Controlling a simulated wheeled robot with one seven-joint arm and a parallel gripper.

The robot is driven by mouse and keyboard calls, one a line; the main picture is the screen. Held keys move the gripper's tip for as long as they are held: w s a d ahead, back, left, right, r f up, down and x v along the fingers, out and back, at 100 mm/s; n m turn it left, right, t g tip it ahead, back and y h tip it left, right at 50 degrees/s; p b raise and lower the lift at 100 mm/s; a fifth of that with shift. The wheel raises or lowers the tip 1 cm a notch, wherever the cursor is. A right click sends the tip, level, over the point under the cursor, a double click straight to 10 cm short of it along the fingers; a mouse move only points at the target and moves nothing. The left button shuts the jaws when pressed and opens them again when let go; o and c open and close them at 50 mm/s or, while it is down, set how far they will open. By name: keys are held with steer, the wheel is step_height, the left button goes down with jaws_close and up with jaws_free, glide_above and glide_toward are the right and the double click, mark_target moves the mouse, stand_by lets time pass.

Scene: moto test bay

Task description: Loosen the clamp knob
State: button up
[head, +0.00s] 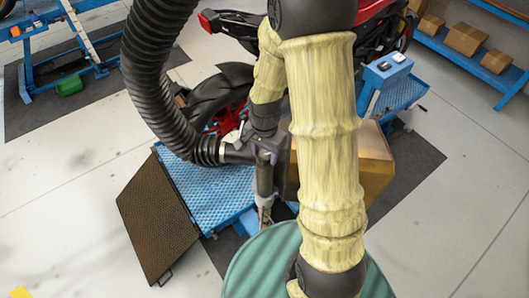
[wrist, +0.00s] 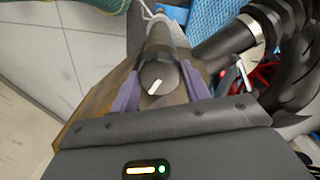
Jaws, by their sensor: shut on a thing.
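In the wrist view, the clamp knob (wrist: 152,75) is a dark round knob with a white pointer mark on its face, the mark lying at a slant. My gripper (wrist: 158,90) has its two purple fingers on either side of the knob, shut on it. In the head view my gripper (head: 271,152) is beside the end of a black ribbed hose (head: 150,70), close to the motorcycle's rear tyre (head: 222,90). The knob cannot be made out there, behind my gripper and arm.
The motorcycle stands on a blue lift platform (head: 207,187) with a brown ramp (head: 157,222) at its near end. A cardboard box (head: 373,160) is to the right, a green round drum (head: 245,277) in front. A blue shelf (head: 430,45) holds boxes.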

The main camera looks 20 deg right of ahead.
mark_target(265, 154)
steer(key=shift+n, duration=1.1)
steer(key=o, duration=1)
steer(key=shift+r, duration=0.1)
step_height(265, 154, up, 17)
steer(key=b, duration=0.3)
steer(key=shift+r+b, duration=0.15)
steer(key=shift+b, duration=0.15)
